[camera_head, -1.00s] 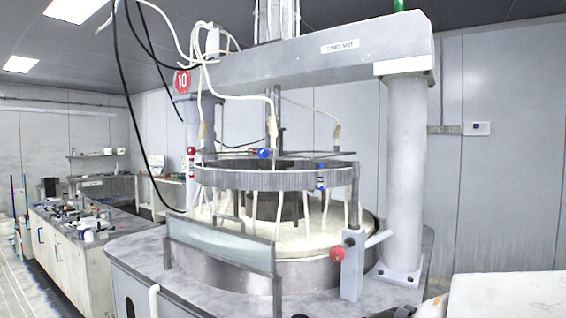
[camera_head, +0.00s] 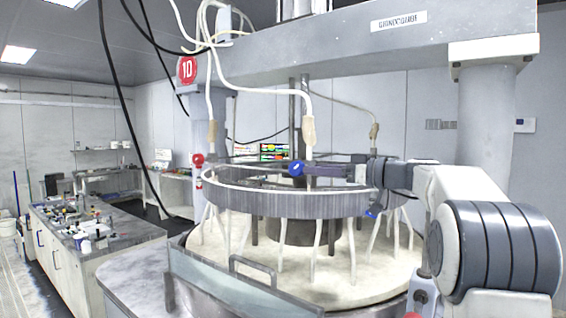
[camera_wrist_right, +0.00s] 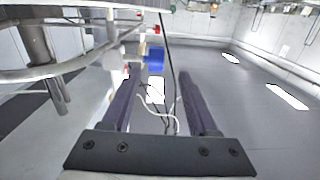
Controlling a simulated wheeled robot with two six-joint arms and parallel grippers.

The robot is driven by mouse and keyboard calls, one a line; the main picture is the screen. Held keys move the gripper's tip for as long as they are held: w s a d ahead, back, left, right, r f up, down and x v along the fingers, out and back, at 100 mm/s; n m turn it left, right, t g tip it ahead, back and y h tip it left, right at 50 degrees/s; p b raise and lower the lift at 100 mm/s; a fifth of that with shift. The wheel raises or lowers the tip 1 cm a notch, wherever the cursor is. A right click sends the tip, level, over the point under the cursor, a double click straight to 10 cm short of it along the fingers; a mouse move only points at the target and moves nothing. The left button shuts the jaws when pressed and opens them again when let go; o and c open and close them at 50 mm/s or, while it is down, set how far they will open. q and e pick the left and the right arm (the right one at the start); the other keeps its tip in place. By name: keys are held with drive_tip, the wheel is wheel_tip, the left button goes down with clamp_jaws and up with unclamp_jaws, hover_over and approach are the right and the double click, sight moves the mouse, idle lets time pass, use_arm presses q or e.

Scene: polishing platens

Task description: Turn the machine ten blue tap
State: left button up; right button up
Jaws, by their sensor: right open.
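Machine ten carries a round red sign (camera_head: 187,70) with the number 10. A blue tap (camera_head: 297,168) sits at the top of the machine's grey ring (camera_head: 270,203), near the middle of the head view. My right gripper (camera_head: 312,170) reaches in from the right, its fingertips close beside this tap. In the right wrist view the blue tap (camera_wrist_right: 153,60) shows just ahead, between the lines of the two open fingers (camera_wrist_right: 155,80). I cannot tell whether they touch it. My left gripper is not in view.
A red tap (camera_head: 198,159) stands at the ring's left side and also shows in the wrist view (camera_wrist_right: 156,30). Another blue part (camera_head: 373,212) is under my right arm. White hoses and black cables hang above. A cluttered bench (camera_head: 95,240) is at left.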

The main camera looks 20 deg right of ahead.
sight(291, 165)
drive_tip(key=p+x, duration=0.1)
drive_tip(key=x, duration=0.2)
drive_tip(key=p+x, duration=0.2)
drive_tip(key=x, duration=0.1)
drive_tip(key=r+p+x, duration=0.1)
drive_tip(key=p+x, duration=0.1)
drive_tip(key=x, duration=0.1)
drive_tip(key=shift+w+d, duration=0.3)
drive_tip(key=shift+w, duration=0.05)
drive_tip(key=shift+w+a+f+p, duration=0.15)
drive_tip(key=shift+w+a+p, duration=0.15)
drive_tip(key=shift+w+a, duration=0.1)
clamp_jaws()
